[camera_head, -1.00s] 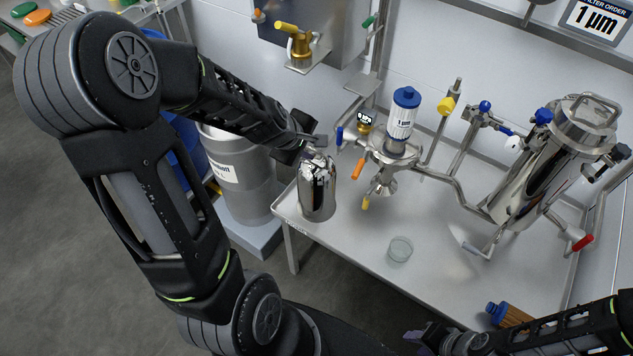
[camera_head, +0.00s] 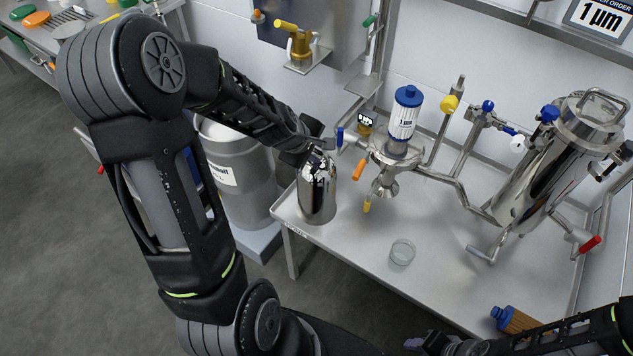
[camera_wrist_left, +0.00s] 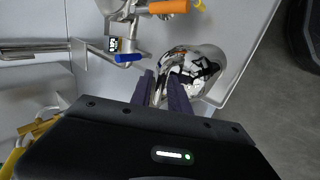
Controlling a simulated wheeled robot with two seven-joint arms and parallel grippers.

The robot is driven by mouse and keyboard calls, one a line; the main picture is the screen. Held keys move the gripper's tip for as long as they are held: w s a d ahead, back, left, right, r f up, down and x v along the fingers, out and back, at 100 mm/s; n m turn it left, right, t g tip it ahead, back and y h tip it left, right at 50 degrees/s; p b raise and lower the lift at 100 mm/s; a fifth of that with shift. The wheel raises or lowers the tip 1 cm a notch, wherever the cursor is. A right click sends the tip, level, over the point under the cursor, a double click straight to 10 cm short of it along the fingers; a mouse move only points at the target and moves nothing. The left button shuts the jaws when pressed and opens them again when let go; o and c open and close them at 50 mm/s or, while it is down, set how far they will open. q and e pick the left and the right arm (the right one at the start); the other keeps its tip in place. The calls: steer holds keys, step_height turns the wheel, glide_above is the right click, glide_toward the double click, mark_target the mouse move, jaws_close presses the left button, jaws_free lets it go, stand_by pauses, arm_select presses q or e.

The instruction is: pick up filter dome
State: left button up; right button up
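The filter dome, which I take to be the shiny steel cylinder (camera_head: 317,199), stands upright at the left edge of the steel table (camera_head: 350,252). It also shows in the left wrist view (camera_wrist_left: 205,62), beyond the fingers. My left gripper (camera_head: 318,150) is at the dome's top. In the left wrist view its two dark fingers (camera_wrist_left: 165,82) are apart, with shiny metal visible between them. Contact with the dome cannot be made out. My right gripper (camera_head: 416,342) is at the bottom edge, away from the dome, and its finger opening is unclear.
A filter housing with a blue-capped white cartridge (camera_head: 404,118) and orange (camera_head: 358,171) and blue handles stands close right of the dome. A glass dish (camera_head: 402,252) sits on the table. A large steel tank (camera_head: 535,180) is at right. A grey drum (camera_head: 240,185) stands left of the table.

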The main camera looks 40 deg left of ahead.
arm_select(q)
steer(key=shift+c, duration=0.4)
jaws_close()
stand_by(1.1)
steer(key=shift+r, duration=0.1)
